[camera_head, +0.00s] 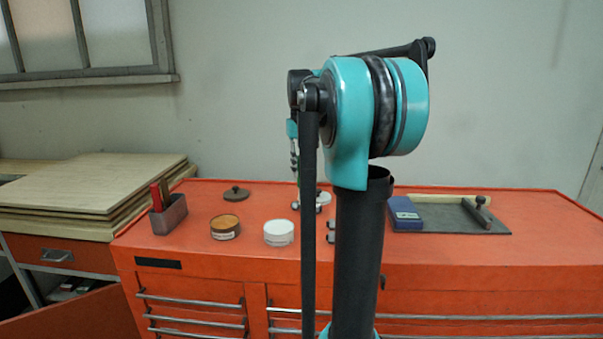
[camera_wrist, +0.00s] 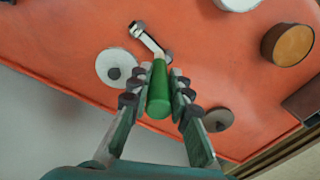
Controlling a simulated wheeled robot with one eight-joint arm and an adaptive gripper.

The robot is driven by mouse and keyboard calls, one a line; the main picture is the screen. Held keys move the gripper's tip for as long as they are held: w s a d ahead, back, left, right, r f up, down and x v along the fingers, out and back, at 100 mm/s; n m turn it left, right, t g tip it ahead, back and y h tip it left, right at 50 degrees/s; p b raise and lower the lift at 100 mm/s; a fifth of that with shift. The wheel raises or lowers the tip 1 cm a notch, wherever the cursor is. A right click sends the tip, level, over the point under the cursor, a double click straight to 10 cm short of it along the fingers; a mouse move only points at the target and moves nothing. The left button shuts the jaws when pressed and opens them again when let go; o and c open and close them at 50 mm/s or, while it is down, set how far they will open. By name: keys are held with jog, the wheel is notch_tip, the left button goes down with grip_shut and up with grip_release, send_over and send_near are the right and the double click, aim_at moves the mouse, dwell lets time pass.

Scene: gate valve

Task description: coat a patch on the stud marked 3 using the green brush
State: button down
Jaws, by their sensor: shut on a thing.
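My gripper (camera_wrist: 158,80) is shut on the green brush (camera_wrist: 158,97), gripping its green handle between the fingers. The handle's butt end faces the wrist camera, and its far end points down toward the orange cabinet top. A pale, metal-looking bent piece with a dark end (camera_wrist: 147,38) shows beyond the handle; I cannot tell whether it belongs to the brush. In the head view, my arm hides most of the gripper and the area behind it. Small metal parts (camera_head: 322,198) show beside the arm. No stud marked 3 can be made out.
On the orange cabinet (camera_head: 480,262) are a brown-topped tin (camera_head: 225,228), a white tin (camera_head: 278,233), a dark lid (camera_head: 236,193) and a grey holder (camera_head: 171,217) with red-handled items. A blue box (camera_head: 404,212) and dark mat (camera_head: 455,222) lie right of my arm.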

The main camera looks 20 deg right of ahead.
aim_at(301, 157)
jog(key=shift+r, duration=2.3)
jog(key=shift+r, duration=1.45)
jog(key=shift+s, duration=0.1)
